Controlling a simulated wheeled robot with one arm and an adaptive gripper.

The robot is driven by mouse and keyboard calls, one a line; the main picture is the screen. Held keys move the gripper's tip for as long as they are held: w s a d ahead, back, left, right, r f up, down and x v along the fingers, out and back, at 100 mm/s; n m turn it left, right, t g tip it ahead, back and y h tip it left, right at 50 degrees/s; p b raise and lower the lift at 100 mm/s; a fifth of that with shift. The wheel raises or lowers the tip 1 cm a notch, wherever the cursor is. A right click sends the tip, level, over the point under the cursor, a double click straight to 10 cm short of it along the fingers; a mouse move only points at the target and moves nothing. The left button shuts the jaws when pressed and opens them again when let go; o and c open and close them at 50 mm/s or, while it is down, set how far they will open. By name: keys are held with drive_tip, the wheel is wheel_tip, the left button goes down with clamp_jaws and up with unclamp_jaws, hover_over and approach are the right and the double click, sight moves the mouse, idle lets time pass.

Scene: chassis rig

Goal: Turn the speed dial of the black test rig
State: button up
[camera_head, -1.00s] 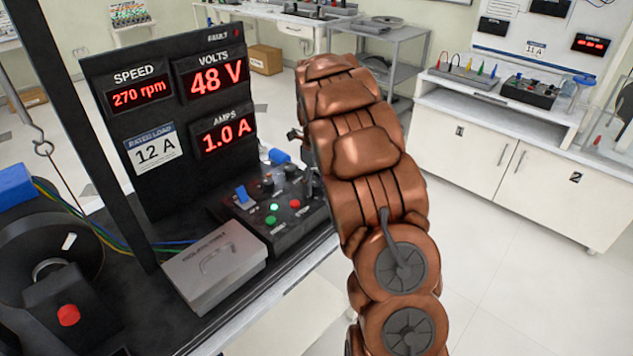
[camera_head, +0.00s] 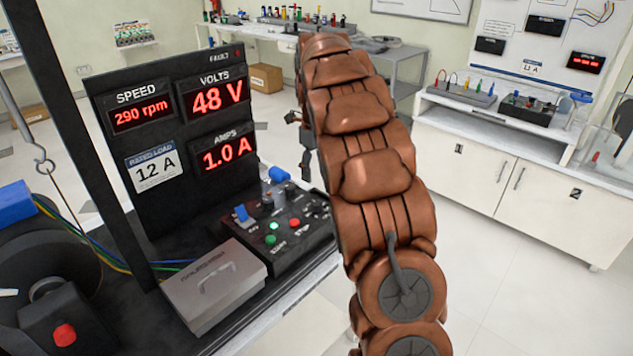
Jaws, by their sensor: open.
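The black test rig (camera_head: 115,185) stands at the left with a control box (camera_head: 290,240) at its base. The box carries a blue switch, a green and a red button, and small dark knobs (camera_head: 267,198); I cannot tell which is the speed dial. The speed display (camera_head: 140,112) reads 290 rpm. My gripper (camera_head: 303,145) is open, behind my copper-coloured arm, above and beyond the box's far right part. Only some dark finger parts show; they look apart from the knobs, and I see nothing held.
Volts read 48 V and amps 1.0 A. A grey lidded box (camera_head: 213,290) sits before the control box. A motor with a red button (camera_head: 64,335) and coloured wires are at left. A white cabinet (camera_head: 480,165) stands at right, with open floor between.

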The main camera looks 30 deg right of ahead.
drive_tip(key=shift+r, duration=0.7)
drive_tip(key=s+a+r+n, duration=0.2)
drive_tip(key=s+a+n, duration=1.35)
drive_tip(key=s, duration=0.25)
drive_tip(key=s+a+f+n+g, duration=0.1)
drive_tip(key=s+a+f+n, duration=0.2)
drive_tip(key=s+n, duration=0.6)
drive_tip(key=s+a+f+n+p, duration=0.1)
drive_tip(key=s+a+f+n, duration=0.1)
drive_tip(key=s+a+n, duration=0.3)
drive_tip(key=s+n, duration=0.4)
drive_tip(key=s, duration=0.2)
drive_tip(key=shift+f+g, duration=0.4)
